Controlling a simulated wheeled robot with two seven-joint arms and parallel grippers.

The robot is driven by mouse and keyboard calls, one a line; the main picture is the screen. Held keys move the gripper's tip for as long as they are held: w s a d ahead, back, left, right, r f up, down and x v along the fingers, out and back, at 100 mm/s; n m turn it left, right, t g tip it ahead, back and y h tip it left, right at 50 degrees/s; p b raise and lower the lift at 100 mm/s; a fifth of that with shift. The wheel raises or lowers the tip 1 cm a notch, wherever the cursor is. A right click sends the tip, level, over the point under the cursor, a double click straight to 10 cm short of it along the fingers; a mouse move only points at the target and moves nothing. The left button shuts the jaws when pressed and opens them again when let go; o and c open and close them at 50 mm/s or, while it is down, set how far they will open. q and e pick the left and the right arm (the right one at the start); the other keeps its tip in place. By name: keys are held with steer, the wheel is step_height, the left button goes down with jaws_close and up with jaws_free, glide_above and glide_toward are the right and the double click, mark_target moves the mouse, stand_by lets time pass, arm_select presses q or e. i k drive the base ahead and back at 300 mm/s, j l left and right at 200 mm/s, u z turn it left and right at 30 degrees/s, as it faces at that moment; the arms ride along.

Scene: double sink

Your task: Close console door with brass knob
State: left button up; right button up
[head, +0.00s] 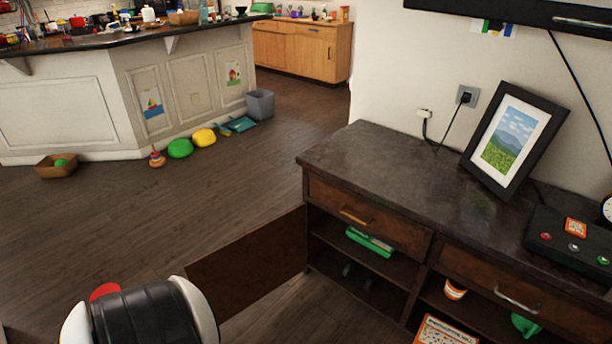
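The dark wooden console (400,165) stands at the right in the head view. Its door (250,265) stands open, swung out to the left from the console's left end, so the left shelves are exposed. No brass knob shows on the visible face of the door. A brass-coloured handle (355,217) is on the shut drawer above the left opening. A white and black part of my arm is at the bottom left, left of the door. Neither gripper is in view.
A picture frame (513,140) and a dark box with buttons (570,242) stand on the console. Green items (369,242) lie on its shelf. Open wooden floor (140,220) lies left of the door. Toys and a grey bin (260,105) sit by the kitchen island (180,85).

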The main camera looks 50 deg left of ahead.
mark_target(235, 274)
steer(key=j+z, duration=0.15)
steer(key=j, duration=0.25)
steer(key=k+j+z, duration=0.1)
steer(key=j, duration=0.3)
steer(key=k+j+z, duration=0.15)
steer(key=j, duration=0.25)
steer(key=k+j+z, duration=0.1)
steer(key=j, duration=0.3)
steer(key=k+j+z, duration=0.15)
steer(key=j, duration=0.25)
steer(key=k+j, duration=0.15)
steer(key=j, duration=0.25)
steer(key=k+j, duration=0.1)
steer(key=j, duration=0.3)
steer(key=k+j, duration=0.15)
steer(key=j, duration=0.25)
steer(key=k+j, duration=0.15)
steer(key=j, duration=0.25)
steer(key=k+j, duration=0.1)
steer(key=j, duration=0.3)
steer(key=k+j, duration=0.15)
steer(key=j, duration=0.2)
steer(key=k+j, duration=0.15)
steer(key=j, duration=0.25)
